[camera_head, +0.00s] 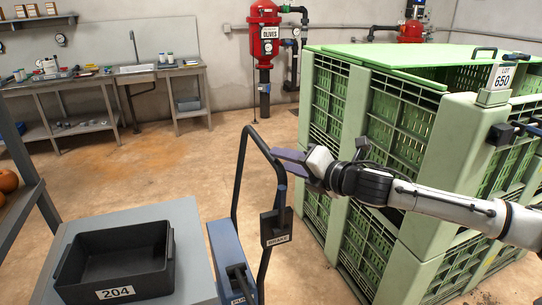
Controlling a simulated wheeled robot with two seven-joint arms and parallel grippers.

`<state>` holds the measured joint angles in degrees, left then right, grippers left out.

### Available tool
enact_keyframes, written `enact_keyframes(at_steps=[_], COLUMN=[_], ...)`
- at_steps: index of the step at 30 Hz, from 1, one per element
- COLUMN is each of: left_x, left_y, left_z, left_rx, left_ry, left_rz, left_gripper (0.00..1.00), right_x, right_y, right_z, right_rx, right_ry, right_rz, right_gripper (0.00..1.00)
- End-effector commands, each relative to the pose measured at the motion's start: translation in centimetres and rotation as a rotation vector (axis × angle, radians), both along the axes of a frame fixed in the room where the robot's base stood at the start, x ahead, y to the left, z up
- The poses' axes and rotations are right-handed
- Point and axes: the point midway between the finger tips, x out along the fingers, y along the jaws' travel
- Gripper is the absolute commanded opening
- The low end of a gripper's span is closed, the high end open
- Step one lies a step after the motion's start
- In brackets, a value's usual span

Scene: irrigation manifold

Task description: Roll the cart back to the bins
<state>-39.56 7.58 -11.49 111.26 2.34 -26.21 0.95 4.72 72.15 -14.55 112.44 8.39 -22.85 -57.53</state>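The cart shows at the lower middle as a tall black loop handle (240,165) with a blue-grey panel (226,258) below it. A small dark box marked "BRAKE" (276,228) sits on the handle's right upright. My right gripper (278,158) reaches in from the right, its purple-grey fingers at the upper right part of the handle. I cannot tell whether they are closed around the bar. The bins, large green slatted crates (435,135), stand stacked at the right behind my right arm. My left gripper is not in view.
A black tray marked "204" (118,262) sits on a grey top (185,225) left of the handle. A dark shelf (25,190) with orange round things stands at the left edge. Bare floor (165,155) lies between.

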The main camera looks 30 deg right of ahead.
Motion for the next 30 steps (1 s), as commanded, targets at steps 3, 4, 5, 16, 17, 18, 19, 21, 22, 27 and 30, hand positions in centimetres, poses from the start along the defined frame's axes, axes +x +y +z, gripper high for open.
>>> enact_keyframes(at_steps=[3,4,5,16,17,18,19,21,22,27,30], left_x=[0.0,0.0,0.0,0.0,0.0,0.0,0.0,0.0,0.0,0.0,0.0], left_y=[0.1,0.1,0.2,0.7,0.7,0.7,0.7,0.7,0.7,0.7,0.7], left_z=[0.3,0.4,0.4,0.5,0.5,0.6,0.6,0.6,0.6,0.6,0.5], left_rx=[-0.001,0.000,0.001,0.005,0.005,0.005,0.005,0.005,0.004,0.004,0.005], left_ry=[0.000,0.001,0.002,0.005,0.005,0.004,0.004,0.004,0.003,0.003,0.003], left_rz=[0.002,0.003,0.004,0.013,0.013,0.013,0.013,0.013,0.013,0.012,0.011], left_gripper=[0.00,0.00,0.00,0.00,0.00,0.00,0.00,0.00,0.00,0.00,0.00], right_x=[1.2,1.6,2.0,5.4,5.5,5.7,5.7,5.8,5.8,5.8,5.8], right_y=[0.3,0.2,0.3,0.7,0.8,0.8,0.8,0.8,0.8,0.8,0.8], right_z=[0.1,0.0,0.0,-1.0,-1.1,-1.2,-1.2,-1.2,-1.2,-1.2,-1.2], right_rx=[0.002,0.005,0.004,0.001,0.000,-0.001,-0.002,-0.002,-0.002,-0.002,-0.002], right_ry=[-0.005,-0.004,-0.004,-0.001,-0.001,-0.001,0.000,0.000,0.000,0.000,0.000], right_rz=[0.003,0.000,0.001,0.004,0.004,0.004,0.004,0.004,0.005,0.005,0.005], right_gripper=[0.37,0.37,0.37,0.37,0.37,0.37,0.37,0.37,0.37,0.37,0.20])
